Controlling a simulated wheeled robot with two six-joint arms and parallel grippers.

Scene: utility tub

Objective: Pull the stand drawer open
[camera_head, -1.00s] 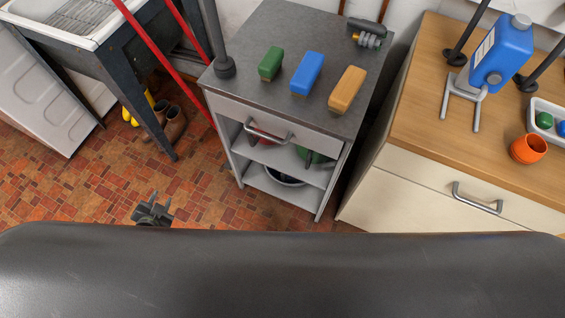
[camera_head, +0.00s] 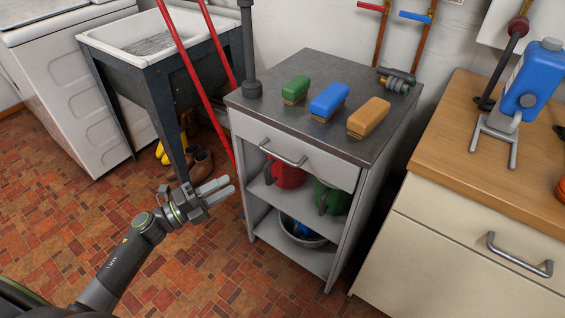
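The grey stand (camera_head: 322,62) is at the centre, with a metal top. Its white drawer front (camera_head: 325,168) is just under the top and looks shut. A curved metal bar handle (camera_head: 282,153) is fixed across the drawer front. My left gripper (camera_head: 231,185) is in front of the stand's left side, left of the handle and lower in the picture. Its two pale fingers are apart and empty, pointing right toward the stand. It is not touching the handle. My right gripper is not in view.
Green, blue (camera_head: 329,99) and tan (camera_head: 369,117) brushes lie on the stand. Red and green watering cans and a bowl (camera_head: 302,232) are on its open shelves. A sink (camera_head: 150,30) with red poles stands left, a wooden-topped cabinet (camera_head: 480,130) right. The floor in front is clear.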

